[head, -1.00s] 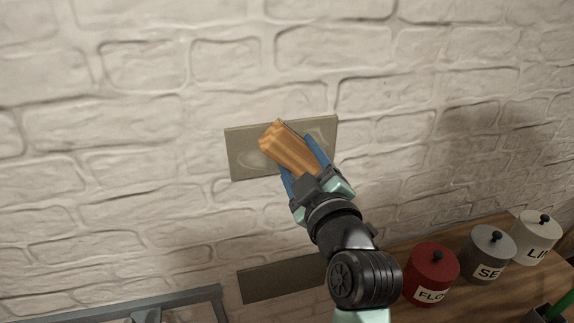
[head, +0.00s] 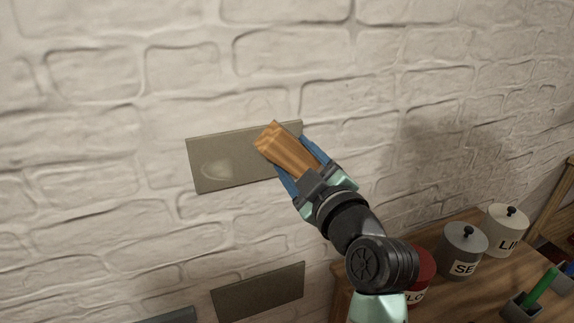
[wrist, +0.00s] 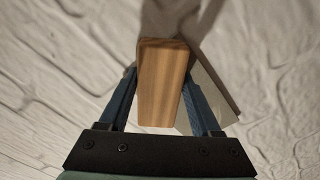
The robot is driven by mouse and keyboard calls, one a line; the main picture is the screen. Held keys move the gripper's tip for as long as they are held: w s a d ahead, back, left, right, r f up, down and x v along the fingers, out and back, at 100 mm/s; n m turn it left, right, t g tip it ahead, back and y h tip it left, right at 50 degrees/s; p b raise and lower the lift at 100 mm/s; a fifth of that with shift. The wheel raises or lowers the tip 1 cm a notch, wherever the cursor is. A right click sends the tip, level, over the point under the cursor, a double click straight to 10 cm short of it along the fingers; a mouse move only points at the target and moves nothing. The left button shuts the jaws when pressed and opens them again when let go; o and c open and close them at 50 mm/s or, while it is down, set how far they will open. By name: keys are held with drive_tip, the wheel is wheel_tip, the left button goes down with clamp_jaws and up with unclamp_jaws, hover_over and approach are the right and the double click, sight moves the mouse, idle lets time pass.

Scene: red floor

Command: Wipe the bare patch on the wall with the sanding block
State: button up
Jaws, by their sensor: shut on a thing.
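The bare patch (head: 235,150) is a grey-beige rectangle on the white brick wall, with a pale smear (head: 216,169) on its left part. My gripper (head: 290,165) is shut on the sanding block (head: 286,152), a brown wood-grained block held between blue fingers. The block lies over the right part of the patch and hides some of it. I cannot tell whether it touches the wall. In the wrist view the block (wrist: 162,85) stands between the fingers, and a strip of the patch (wrist: 212,88) shows beside it to the right.
A second, plain grey-beige rectangle (head: 258,290) is lower on the wall. A wooden counter (head: 480,300) at lower right holds a red canister (head: 424,268), a grey one (head: 463,252), a white one (head: 505,230) and a holder with a green marker (head: 541,287).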

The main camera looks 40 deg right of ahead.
sight(203, 168)
drive_tip(key=shift+s+d+b, duration=0.25)
drive_tip(key=shift+d+b, duration=0.1)
drive_tip(key=shift+d, duration=0.5)
drive_tip(key=shift+a, duration=0.1)
drive_tip(key=shift+w+a+p, duration=0.55)
drive_tip(key=shift+w+a, duration=0.2)
drive_tip(key=shift+a, duration=1.8)
drive_tip(key=shift+w+a+p, duration=0.6)
drive_tip(key=shift+w+a, duration=0.2)
drive_tip(key=shift+a, duration=1.8)
drive_tip(key=shift+w+a+p, duration=0.55)
drive_tip(key=shift+w+a, duration=0.2)
drive_tip(key=shift+a, duration=1.8)
drive_tip(key=shift+a, duration=0.1)
drive_tip(key=shift+s+a, duration=0.1)
drive_tip(key=shift+s, duration=0.15)
drive_tip(key=shift+p+v, duration=0.4)
drive_tip(key=shift+v, duration=2.25)
